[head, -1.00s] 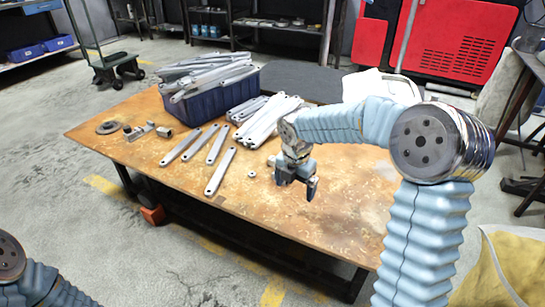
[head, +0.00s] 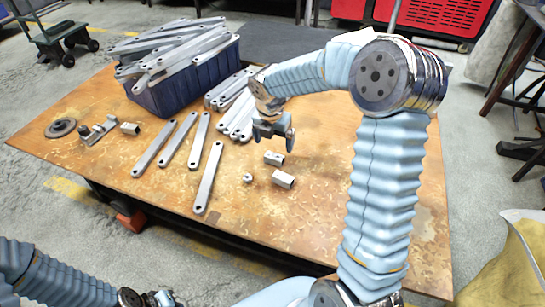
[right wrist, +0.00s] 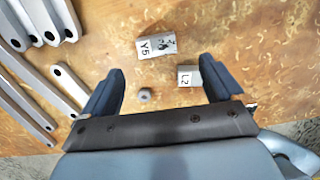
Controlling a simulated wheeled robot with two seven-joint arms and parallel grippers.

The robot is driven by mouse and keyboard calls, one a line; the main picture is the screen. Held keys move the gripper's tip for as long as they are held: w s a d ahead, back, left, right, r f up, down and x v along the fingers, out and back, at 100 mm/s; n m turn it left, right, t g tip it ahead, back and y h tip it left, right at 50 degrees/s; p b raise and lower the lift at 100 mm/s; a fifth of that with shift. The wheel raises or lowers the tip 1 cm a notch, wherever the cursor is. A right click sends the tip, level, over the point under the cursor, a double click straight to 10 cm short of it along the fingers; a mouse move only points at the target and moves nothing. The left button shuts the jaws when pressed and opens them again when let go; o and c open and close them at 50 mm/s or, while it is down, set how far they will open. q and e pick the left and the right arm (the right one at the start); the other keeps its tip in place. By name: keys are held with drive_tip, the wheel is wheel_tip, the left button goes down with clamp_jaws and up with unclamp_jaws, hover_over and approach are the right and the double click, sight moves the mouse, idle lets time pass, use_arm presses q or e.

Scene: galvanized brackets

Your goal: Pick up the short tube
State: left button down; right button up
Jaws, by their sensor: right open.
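Two short square tubes lie on the wooden table, one farther back (head: 274,158) and one nearer the front (head: 283,179). In the right wrist view, one piece is marked Y5 (right wrist: 157,46) and a smaller-looking one L2 (right wrist: 188,76). Another short tube-like piece (head: 130,128) lies at the table's left. My right gripper (head: 273,134) is above the table, just behind the two tubes. Its jaws (right wrist: 163,85) are open and empty, with L2 showing inside the right finger and Y5 beyond. My left arm shows at the bottom left; its fingers are out of frame.
A small nut-like ring (head: 248,178) lies left of the tubes. Several flat brackets (head: 207,178) lie farther left, others stacked behind. A blue crate (head: 185,95) heaped with brackets stands at the back. A disc (head: 61,128) lies far left. The table's right side is clear.

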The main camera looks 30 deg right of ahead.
sight(274, 156)
drive_tip(key=f, duration=0.2)
drive_tip(key=w+f, duration=0.1)
drive_tip(key=f, duration=0.4)
drive_tip(key=shift+w+d+f, duration=0.15)
drive_tip(key=shift+d+f, duration=0.25)
drive_tip(key=c, duration=1.2)
